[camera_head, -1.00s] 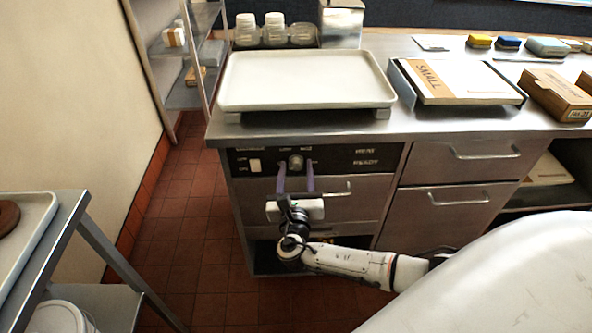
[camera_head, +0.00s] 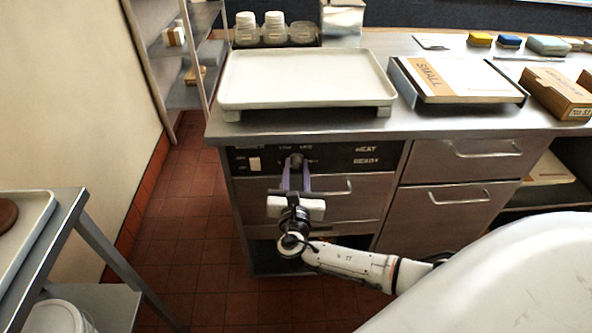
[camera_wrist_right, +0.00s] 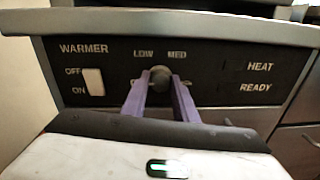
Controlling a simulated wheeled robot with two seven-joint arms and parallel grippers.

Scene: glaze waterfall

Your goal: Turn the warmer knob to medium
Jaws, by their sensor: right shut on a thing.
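The warmer knob (camera_head: 296,159) is a round grey knob on the black control panel (camera_head: 340,160) below the counter's front edge. It also shows in the wrist view (camera_wrist_right: 160,73), below and between the labels that read LOW and MED. Which setting it points to cannot be made out. My right gripper (camera_head: 296,168) reaches up to the panel from below, with its two purple fingers on either side of the knob. In the wrist view the fingertips (camera_wrist_right: 160,84) are shut on the knob and cover its sides. My left gripper is not in view.
A white rocker switch (camera_wrist_right: 93,81) sits left of the knob, beside OFF and ON. HEAT and READY labels are at the panel's right. A drawer handle (camera_head: 335,188) is close to the fingers. A large pale tray (camera_head: 305,103) lies on the counter above.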

